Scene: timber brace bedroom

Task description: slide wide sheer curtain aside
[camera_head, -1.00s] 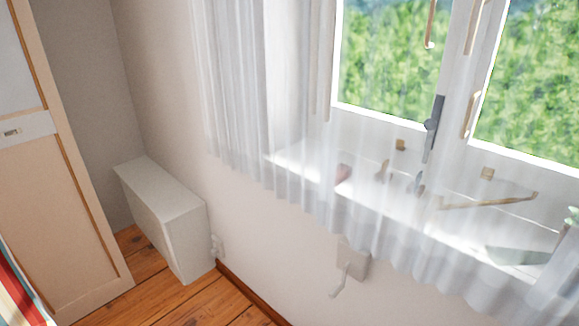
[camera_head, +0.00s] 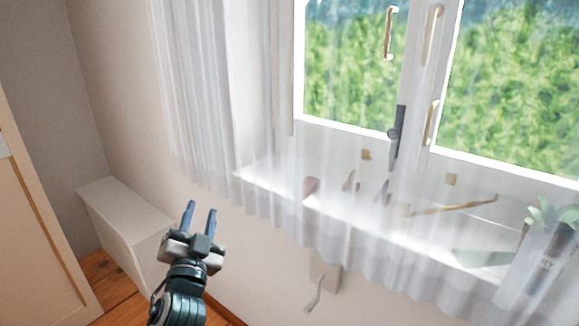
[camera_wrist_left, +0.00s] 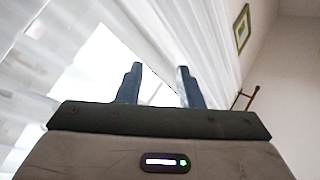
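The wide sheer curtain (camera_head: 340,215) hangs in front of the window and sill, see-through, its lower hem below the sill. Its left part is gathered in denser folds (camera_head: 190,90). My left gripper (camera_head: 201,210) is raised at the lower left of the head view, below the gathered folds, with its two fingers apart and nothing between them. In the left wrist view the fingers (camera_wrist_left: 160,85) are apart, with the white curtain (camera_wrist_left: 200,35) beyond them. I cannot tell whether they touch the cloth. My right gripper is not in view.
Behind the curtain, the window sill (camera_head: 262,174) holds several small items. A potted plant (camera_head: 545,250) stands at the right end. A white box-like cabinet (camera_head: 125,215) stands by the left wall. A crank handle (camera_head: 315,295) sticks out below the sill.

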